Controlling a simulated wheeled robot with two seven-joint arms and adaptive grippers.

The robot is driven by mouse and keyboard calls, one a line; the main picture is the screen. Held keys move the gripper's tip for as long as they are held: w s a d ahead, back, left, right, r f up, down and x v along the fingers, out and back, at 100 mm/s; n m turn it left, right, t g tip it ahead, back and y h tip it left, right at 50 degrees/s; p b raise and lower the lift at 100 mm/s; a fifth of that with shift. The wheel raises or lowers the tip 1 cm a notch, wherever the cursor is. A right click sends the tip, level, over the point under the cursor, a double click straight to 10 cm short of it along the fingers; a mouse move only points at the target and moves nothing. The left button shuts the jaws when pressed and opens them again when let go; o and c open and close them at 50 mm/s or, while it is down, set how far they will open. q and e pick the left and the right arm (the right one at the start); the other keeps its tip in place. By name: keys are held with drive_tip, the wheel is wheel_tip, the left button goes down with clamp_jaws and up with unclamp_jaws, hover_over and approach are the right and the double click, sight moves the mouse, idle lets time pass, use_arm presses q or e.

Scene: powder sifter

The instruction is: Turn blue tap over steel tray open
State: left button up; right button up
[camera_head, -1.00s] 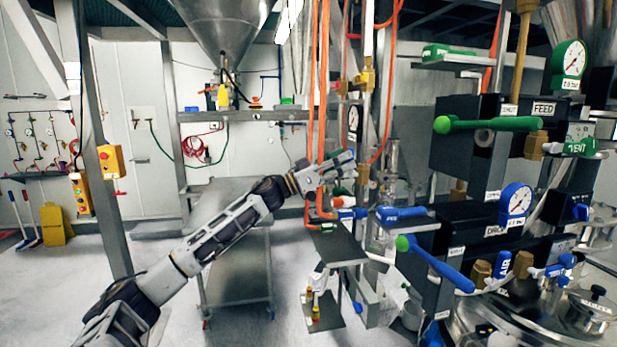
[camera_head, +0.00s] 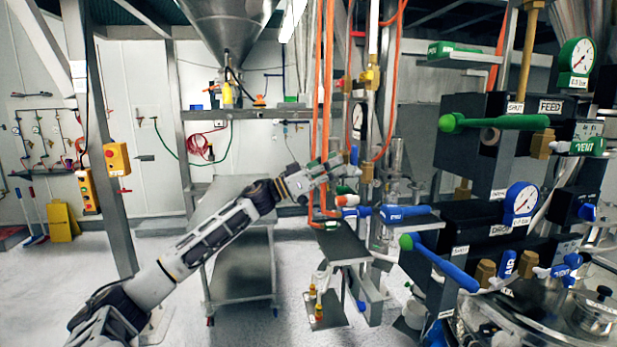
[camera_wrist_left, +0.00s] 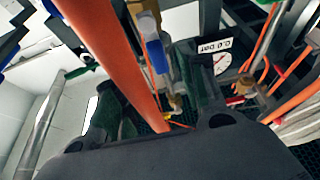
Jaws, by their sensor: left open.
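My left gripper (camera_head: 338,168) reaches in from the left beside the orange hoses and is open. A small blue part (camera_head: 354,155) shows upright at its fingertips. In the left wrist view a blue and white handle (camera_wrist_left: 158,56) stands between the spread fingers, with no clear grip on it. A blue tap (camera_head: 362,212) sits just below the gripper, above a dark steel tray (camera_head: 338,245). I cannot tell whether the wrist-view handle is this tap or the upper blue part.
Orange hoses (camera_head: 317,110) hang close by the gripper, and one crosses the left wrist view (camera_wrist_left: 105,50). Blue-handled (camera_head: 440,262) and green-handled (camera_head: 490,122) valves stand at right. A metal cart (camera_head: 240,265) stands below my arm.

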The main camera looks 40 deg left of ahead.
use_arm(q)
drive_tip(key=v, duration=0.7)
idle(0.8)
drive_tip(key=shift+s+a+f, duration=0.1)
drive_tip(key=shift+s, duration=0.05)
idle(0.7)
